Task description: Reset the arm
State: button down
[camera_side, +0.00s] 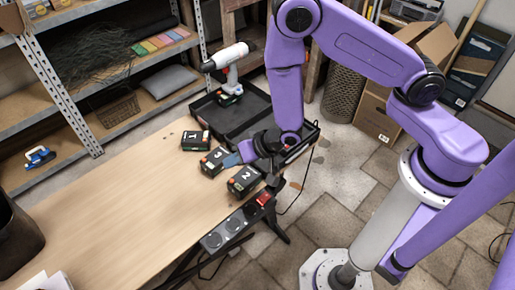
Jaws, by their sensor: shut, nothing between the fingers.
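My gripper (232,160) is at the end of my purple arm, low over the right end of the wooden table. It is shut and empty. Its tips are close to the black battery packs; I cannot tell whether they touch one. One pack (195,141) lies at the back. A second pack (212,163), apparently marked 3, lies just left of my gripper. A third pack (244,181), marked 2, lies in front of it. A white and black drill (229,70) stands upright at the open black case (255,104) behind the packs.
The wooden table (110,215) is clear across its left and middle. A black power strip (228,232) with a red switch runs along its right edge. A black bin (15,240) stands at far left. Metal shelves (75,125) stand behind; cardboard boxes (375,122) are at back right.

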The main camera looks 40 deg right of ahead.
jog(key=s+d+r+n+g+h, duration=0.1)
jog(key=s+d+r+n+g, duration=0.2)
jog(key=s+r+n+g, duration=0.6)
jog(key=s+d+r+n+t+h, duration=0.1)
jog(key=s+d+r+n+h, duration=0.3)
jog(key=s+d+r, duration=0.9)
jog(key=shift+s+d+r+n+t, duration=0.4)
jog(key=shift+s+d+n, duration=0.3)
jog(key=shift+s+d, duration=0.2)
